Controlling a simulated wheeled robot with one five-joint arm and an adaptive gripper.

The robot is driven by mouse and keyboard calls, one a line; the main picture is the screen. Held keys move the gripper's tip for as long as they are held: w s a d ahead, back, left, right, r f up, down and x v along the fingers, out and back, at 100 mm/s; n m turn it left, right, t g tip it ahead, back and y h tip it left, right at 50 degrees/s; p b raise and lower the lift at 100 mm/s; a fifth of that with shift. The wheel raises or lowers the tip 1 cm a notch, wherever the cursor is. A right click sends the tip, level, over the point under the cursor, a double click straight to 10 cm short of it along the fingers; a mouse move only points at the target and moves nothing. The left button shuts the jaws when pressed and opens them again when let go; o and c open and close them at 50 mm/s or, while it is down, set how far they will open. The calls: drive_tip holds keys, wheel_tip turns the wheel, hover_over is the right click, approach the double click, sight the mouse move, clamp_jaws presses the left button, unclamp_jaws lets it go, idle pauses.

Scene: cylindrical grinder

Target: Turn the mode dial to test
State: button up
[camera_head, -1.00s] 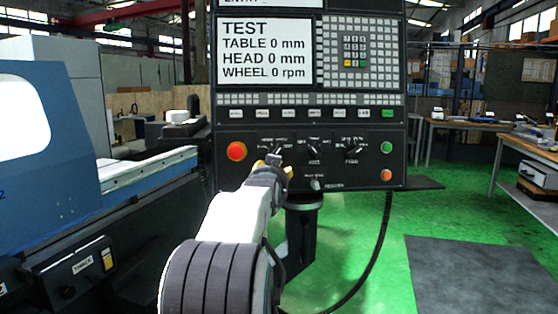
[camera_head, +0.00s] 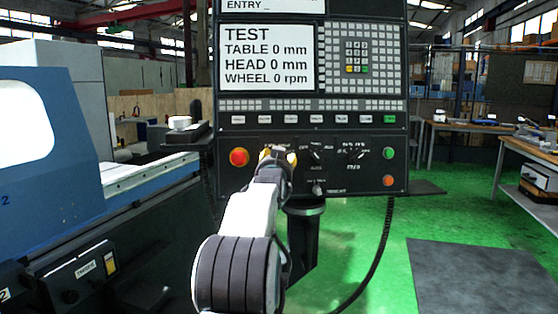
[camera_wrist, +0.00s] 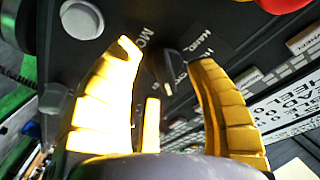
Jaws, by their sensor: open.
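The mode dial is a black knob (camera_wrist: 168,75) in the wrist view, with a light pointer mark and a partly readable "MO" label beside it. My gripper (camera_wrist: 164,56) has its yellow fingers apart, one on each side of the knob; I cannot tell whether either touches it. In the head view my gripper (camera_head: 278,156) is in front of the left dial of the control panel (camera_head: 226,180) and hides it. The screen (camera_head: 267,57) above reads TEST, with table, head and wheel at 0.
A red button (camera_head: 239,157) is just left of my gripper. Two more dials, one at the middle (camera_head: 315,155) and one at the right (camera_head: 354,154), share the row. A green button (camera_head: 388,153) and an orange button (camera_head: 388,181) are at the panel's right edge.

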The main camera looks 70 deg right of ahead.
drive_tip(key=shift+w+d, duration=0.15)
drive_tip(key=shift+d, duration=0.4)
drive_tip(key=shift+o, duration=0.2)
drive_tip(key=shift+r, duration=0.1)
clamp_jaws()
